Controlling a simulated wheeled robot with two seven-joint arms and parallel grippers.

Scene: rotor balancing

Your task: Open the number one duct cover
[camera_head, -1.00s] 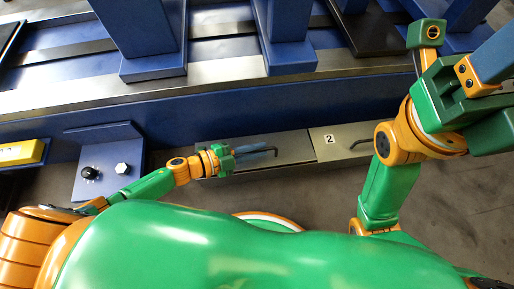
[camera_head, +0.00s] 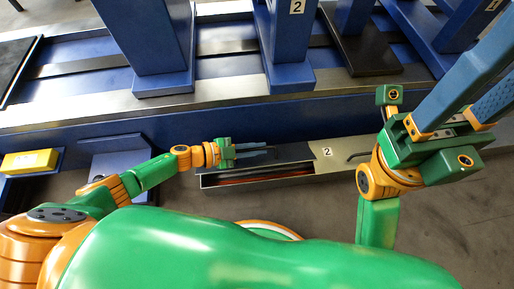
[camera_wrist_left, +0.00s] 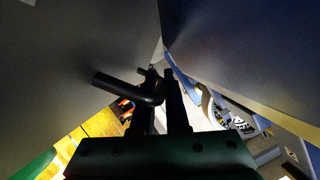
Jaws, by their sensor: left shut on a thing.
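The duct (camera_head: 255,182) is a long, low grey metal box along the front of the blue machine base. Its left cover (camera_head: 292,152), number one by position, is raised at the front, and an open slot with red and dark cables (camera_head: 255,173) shows below it. Its number label is not visible. My left gripper (camera_head: 262,150) is shut on this cover's black handle, which shows beside the fingers in the left wrist view (camera_wrist_left: 130,88). My right gripper (camera_head: 482,82) is high at the right, its blue fingers apart and empty, the tips partly outside the head view.
The duct's right cover (camera_head: 345,150), marked 2, is closed. Blue machine pedestals (camera_head: 285,50) stand behind. The floor (camera_head: 450,210) at right is clear.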

